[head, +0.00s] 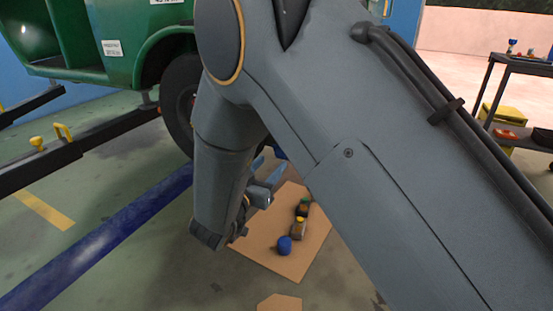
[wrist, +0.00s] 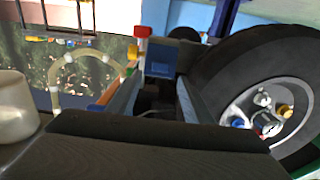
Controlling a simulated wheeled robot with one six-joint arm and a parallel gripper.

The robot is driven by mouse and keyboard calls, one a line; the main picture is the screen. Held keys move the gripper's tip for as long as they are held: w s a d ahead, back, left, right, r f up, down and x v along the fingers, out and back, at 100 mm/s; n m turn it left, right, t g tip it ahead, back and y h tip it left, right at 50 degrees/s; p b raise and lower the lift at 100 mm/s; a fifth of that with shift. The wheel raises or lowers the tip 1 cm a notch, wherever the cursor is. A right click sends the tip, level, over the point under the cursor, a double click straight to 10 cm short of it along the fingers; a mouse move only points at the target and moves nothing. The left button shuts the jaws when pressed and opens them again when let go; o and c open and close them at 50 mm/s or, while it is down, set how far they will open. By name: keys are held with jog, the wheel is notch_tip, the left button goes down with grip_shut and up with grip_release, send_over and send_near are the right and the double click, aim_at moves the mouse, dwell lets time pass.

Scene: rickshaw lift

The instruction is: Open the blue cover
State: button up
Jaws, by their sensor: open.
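A small round blue piece (head: 284,245) lies near the front edge of a cardboard sheet (head: 262,258) on the floor in the head view. Another small blue part (wrist: 238,122) shows at the wheel hub in the wrist view. I cannot tell which is the blue cover. The wheel (wrist: 255,80) is right of the fingers.
A green rickshaw (head: 120,45) stands at the upper left, by a dark lift arm (head: 80,150). Small dark bottles (head: 298,228) lie on the cardboard. A blue beam (head: 100,240) crosses the floor. A dark cart (head: 515,66) stands at the right.

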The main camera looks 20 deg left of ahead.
aim_at(279, 155)
jog(key=shift+w+d+b, duration=0.2)
jog(key=shift+w+b, duration=0.4)
jog(key=shift+w, duration=2)
